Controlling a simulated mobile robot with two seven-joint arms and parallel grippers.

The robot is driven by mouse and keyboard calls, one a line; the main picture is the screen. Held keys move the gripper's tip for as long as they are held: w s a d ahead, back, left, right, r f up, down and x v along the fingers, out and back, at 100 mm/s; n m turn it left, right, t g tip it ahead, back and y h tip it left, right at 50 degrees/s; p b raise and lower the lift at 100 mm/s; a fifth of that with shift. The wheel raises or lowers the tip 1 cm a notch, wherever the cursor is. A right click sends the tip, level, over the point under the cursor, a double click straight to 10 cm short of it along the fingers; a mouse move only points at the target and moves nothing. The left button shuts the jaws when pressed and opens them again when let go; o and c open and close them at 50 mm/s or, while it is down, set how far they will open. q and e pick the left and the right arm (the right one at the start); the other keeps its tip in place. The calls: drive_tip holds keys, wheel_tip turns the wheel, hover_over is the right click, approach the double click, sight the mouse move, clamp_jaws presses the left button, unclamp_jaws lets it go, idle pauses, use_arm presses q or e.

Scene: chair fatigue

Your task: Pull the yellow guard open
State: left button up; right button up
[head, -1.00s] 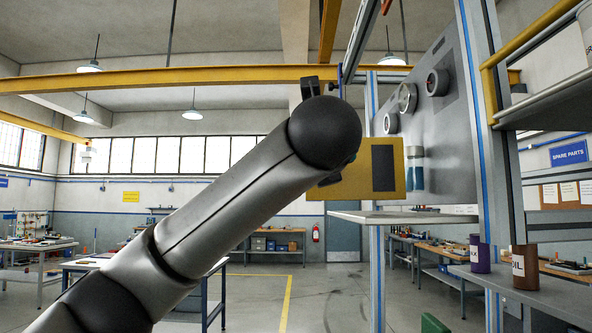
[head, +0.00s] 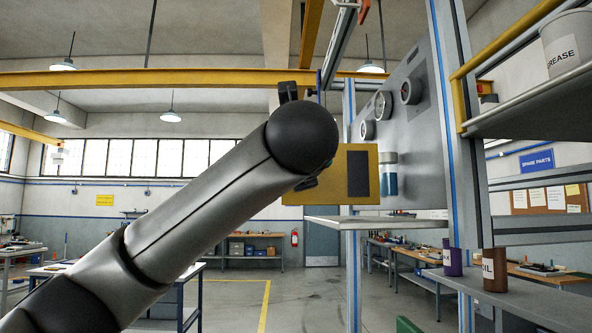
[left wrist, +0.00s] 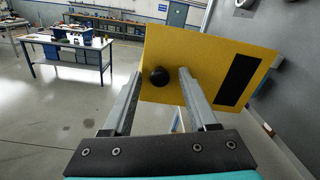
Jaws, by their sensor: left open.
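The yellow guard (head: 331,163) is a flat plate with a dark rectangular window, standing out from the grey gauge panel in the head view. It fills the upper middle of the left wrist view (left wrist: 205,55). A round black knob (left wrist: 159,76) sits on its face. My left gripper (left wrist: 160,80) is open, with the knob between its fingertips as seen from the wrist. I cannot tell whether either finger touches it. In the head view my left arm crosses in front and hides most of that gripper and the guard's left part. My right gripper is in neither view.
A grey shelf (head: 375,222) lies below the guard. Floor behind is open.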

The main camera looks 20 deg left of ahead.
use_arm(q)
drive_tip(key=b+v, duration=0.6)
drive_tip(key=v, duration=0.9)
drive_tip(key=shift+s, duration=0.1)
idle(0.4)
